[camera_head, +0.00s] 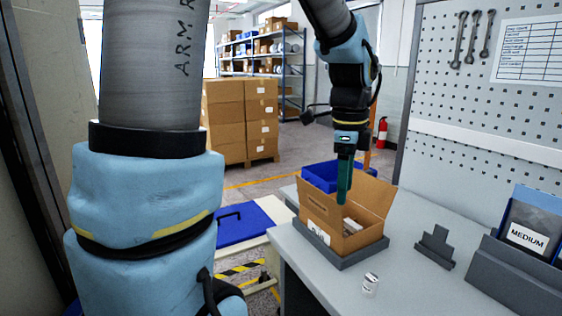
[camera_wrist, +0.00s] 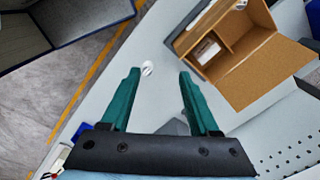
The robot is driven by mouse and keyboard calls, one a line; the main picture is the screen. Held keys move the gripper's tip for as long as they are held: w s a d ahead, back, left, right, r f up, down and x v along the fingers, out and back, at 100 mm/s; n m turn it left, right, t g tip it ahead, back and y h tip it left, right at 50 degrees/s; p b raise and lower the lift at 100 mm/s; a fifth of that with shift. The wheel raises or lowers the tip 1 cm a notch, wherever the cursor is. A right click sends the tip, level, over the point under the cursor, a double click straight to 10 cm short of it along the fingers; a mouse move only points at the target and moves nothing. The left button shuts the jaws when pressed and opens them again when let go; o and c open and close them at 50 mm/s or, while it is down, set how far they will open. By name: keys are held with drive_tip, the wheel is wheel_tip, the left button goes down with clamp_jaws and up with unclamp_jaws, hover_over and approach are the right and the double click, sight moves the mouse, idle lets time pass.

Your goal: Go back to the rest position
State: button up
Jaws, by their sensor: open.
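My gripper (camera_wrist: 158,85) has two green fingers, spread wide apart with nothing between them in the wrist view. The box has raised flaps and inner dividers, and holds a few small pale items (camera_head: 351,226). A small white cylinder with a dark label (camera_head: 370,284) stands on the grey table in front of the box. It also shows in the wrist view (camera_wrist: 147,69), beyond the fingertips and apart from them.
The box sits in a dark grey tray (camera_head: 343,262). A blue bin (camera_head: 319,176) is behind it. A grey stand (camera_head: 435,247) and a holder labelled MEDIUM (camera_head: 527,237) stand to the right, by a pegboard (camera_head: 480,110). The table's front middle is mostly clear.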

drive_tip(key=a+f+n+t+b, duration=0.1)
drive_tip(key=a+f+n, duration=0.4)
drive_tip(key=a+n, duration=0.55)
drive_tip(key=a+f+n+t, duration=0.1)
drive_tip(key=a+f+n, duration=0.4)
drive_tip(key=a+n, duration=0.55)
wheel_tip(320, 180, down, 8)
drive_tip(key=s+d+g+b, duration=0.1)
drive_tip(key=s+b, duration=0.1)
drive_tip(key=b, duration=0.4)
drive_tip(key=shift+s+d+r+n+b, duration=0.15)
drive_tip(key=shift+r+n+b, duration=0.1)
drive_tip(key=shift+n+b, duration=0.1)
